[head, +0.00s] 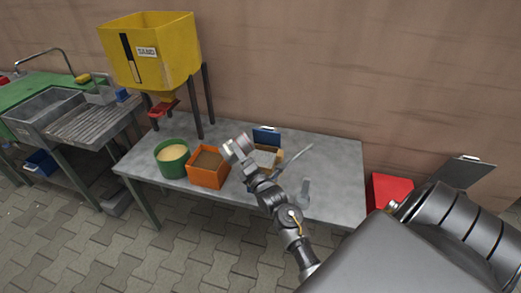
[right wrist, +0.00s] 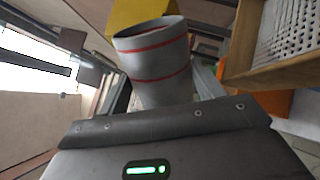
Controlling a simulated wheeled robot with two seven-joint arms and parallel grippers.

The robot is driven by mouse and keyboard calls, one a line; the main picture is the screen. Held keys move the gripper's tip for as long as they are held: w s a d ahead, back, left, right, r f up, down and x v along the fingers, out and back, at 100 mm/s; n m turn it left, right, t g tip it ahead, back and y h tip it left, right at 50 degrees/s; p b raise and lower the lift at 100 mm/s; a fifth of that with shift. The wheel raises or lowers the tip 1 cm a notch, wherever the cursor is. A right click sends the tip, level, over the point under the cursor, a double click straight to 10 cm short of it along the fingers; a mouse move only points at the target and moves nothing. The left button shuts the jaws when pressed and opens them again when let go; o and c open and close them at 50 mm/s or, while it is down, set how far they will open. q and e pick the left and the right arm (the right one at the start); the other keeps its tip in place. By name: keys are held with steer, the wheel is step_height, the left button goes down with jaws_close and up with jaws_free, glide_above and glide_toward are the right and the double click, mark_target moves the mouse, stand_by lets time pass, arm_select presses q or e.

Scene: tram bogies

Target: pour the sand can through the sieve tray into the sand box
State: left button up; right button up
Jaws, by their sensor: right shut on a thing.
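My right gripper (head: 243,161) is shut on the sand can (head: 235,148), a grey can with red bands, and holds it above the table. In the right wrist view the can (right wrist: 155,62) is tilted, its dark mouth at the upper left; its contents cannot be made out. The sieve tray (right wrist: 262,75), a wooden frame with a perforated plate, lies to the right there. In the head view the tray (head: 278,160) is partly behind my arm. An orange box (head: 207,180) with brown contents stands left of the gripper. My left gripper is not in view.
A green tub (head: 173,174) of pale sand stands beside the orange box. A yellow hopper (head: 165,85) labelled SAND stands on legs at the back left. A blue item (head: 266,135) and a grey tool (head: 303,192) are on the table. The table's right end (head: 340,165) is bare.

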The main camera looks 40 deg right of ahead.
steer(key=shift+f+m, duration=0.15)
steer(key=shift+m, duration=0.35)
stand_by(0.7)
steer(key=shift+s+d+r+m+h, duration=0.1)
steer(key=shift+d+r+m+h, duration=0.1)
steer(key=shift+d+m, duration=0.2)
steer(key=shift+s+d+r+m+h, duration=0.1)
steer(key=shift+d+r+m+h, duration=0.1)
steer(key=shift+d+m, duration=0.2)
stand_by(0.9)
steer(key=shift+d+r+m+p, duration=0.15)
steer(key=shift+r+m+p, duration=0.05)
steer(key=shift+m+p, duration=0.35)
stand_by(0.6)
steer(key=shift+w+a+f+n+b, duration=0.15)
steer(key=shift+a+f+n+b, duration=0.75)
steer(key=shift+n+b, duration=0.3)
steer(key=shift+w+r+n+y+p, duration=0.1)
steer(key=shift+r+n+y+p, duration=0.8)
steer(key=shift+n, duration=0.35)
steer(key=shift+a+f, duration=0.1)
steer(key=shift+f, duration=0.15)
